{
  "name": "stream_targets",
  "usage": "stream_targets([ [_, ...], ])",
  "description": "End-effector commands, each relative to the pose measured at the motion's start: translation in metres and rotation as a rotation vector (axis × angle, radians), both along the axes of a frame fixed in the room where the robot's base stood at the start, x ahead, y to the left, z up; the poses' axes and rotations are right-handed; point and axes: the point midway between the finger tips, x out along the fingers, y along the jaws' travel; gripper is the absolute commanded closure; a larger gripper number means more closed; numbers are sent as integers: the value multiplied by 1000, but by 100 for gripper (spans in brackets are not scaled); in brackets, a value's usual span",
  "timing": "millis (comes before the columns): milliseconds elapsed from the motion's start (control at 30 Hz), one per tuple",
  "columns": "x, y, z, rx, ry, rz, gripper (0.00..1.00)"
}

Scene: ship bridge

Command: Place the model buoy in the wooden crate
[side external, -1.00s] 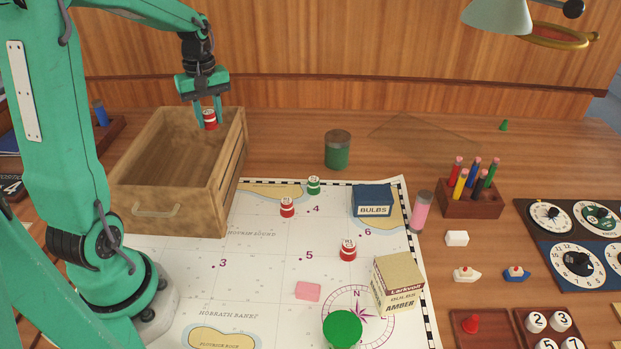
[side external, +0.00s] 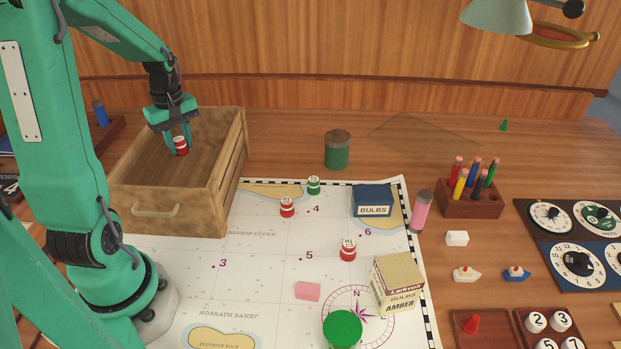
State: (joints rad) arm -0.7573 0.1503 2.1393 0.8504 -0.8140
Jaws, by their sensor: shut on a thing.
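My gripper (side external: 180,145) is shut on a red-and-white model buoy (side external: 181,150). It holds the buoy inside the outline of the wooden crate (side external: 181,195), in the crate's opening. I cannot tell how far the buoy is above the crate's floor. The crate is open-topped, with a metal handle on its front wall. A green-and-white buoy (side external: 313,186) stands at the chart's far edge.
The paper chart (side external: 260,275) lies right of the crate. On it are a blue bulbs box (side external: 373,201), an amber bulbs box (side external: 398,283), a pink eraser (side external: 308,291) and a green-topped object (side external: 342,329). A green jar (side external: 338,150) and pencil block (side external: 470,203) stand beyond.

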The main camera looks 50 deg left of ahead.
Motion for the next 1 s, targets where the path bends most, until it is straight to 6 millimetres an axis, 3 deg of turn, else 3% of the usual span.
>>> stream_targets([
  [233, 0, 0, -11, -3, 3, 0, 92],
  [600, 0, 0, -57, -2, 2, 0, 92],
  [1000, 0, 0, -69, -1, 2, 0, 92],
])
